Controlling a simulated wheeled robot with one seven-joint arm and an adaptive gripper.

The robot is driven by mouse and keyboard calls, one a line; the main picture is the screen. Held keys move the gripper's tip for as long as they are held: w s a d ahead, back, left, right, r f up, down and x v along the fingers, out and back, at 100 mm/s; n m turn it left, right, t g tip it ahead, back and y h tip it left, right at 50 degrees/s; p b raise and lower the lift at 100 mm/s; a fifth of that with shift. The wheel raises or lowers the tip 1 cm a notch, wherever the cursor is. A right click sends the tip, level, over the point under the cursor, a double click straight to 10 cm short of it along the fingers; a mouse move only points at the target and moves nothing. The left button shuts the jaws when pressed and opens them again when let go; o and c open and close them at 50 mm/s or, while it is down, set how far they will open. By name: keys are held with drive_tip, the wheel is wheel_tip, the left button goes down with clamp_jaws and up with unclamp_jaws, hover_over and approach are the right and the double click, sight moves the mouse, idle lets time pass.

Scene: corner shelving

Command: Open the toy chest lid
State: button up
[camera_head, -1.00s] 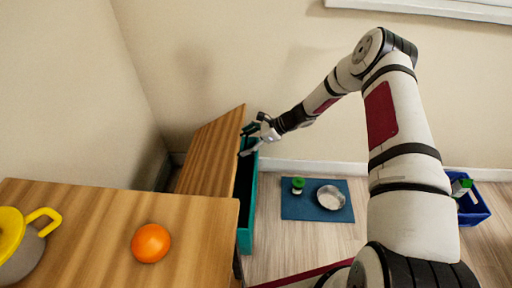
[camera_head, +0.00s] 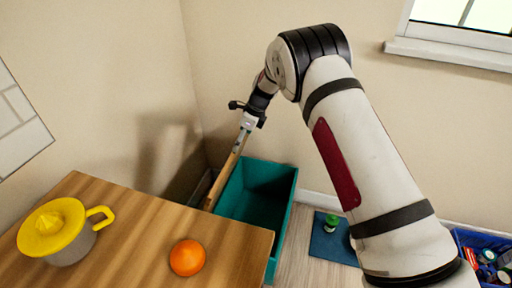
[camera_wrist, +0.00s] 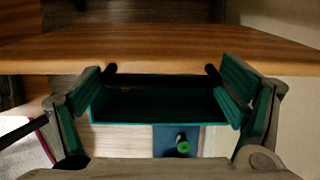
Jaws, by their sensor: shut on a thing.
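The toy chest (camera_head: 262,177) is teal and stands on the floor beyond the wooden table, its inside visible from above. Its wooden lid (camera_head: 228,175) is tilted up steeply and seen nearly edge-on. My gripper (camera_head: 245,126) is at the upper edge of the lid and shut on it. In the wrist view the lid (camera_wrist: 160,48) spans the upper part as a wide wood panel, with my gripper's fingers (camera_wrist: 165,88) at either side. The open chest (camera_wrist: 155,104) shows below it. The exact contact on the lid is hard to see.
The wooden table (camera_head: 130,240) in front holds an orange (camera_head: 187,257) and a yellow-topped juicer (camera_head: 58,228). A blue mat (camera_head: 330,246) with a green-topped item (camera_head: 332,221) lies right of the chest. A blue crate (camera_head: 478,240) stands far right. Walls are close behind and left.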

drive_tip(key=w+a+r+b, duration=0.1)
drive_tip(key=w+a+b, duration=0.1)
drive_tip(key=a, duration=0.5)
drive_tip(key=shift+w+a+r, duration=0.2)
drive_tip(key=shift+w+r, duration=0.15)
drive_tip(key=o, duration=1.5)
drive_tip(key=shift+f, duration=0.1)
drive_tip(key=shift+c, duration=0.2)
drive_tip(key=shift+s, duration=0.1)
drive_tip(key=v, duration=1.2)
drive_tip(key=shift+d, duration=0.1)
drive_tip(key=shift+s, duration=0.1)
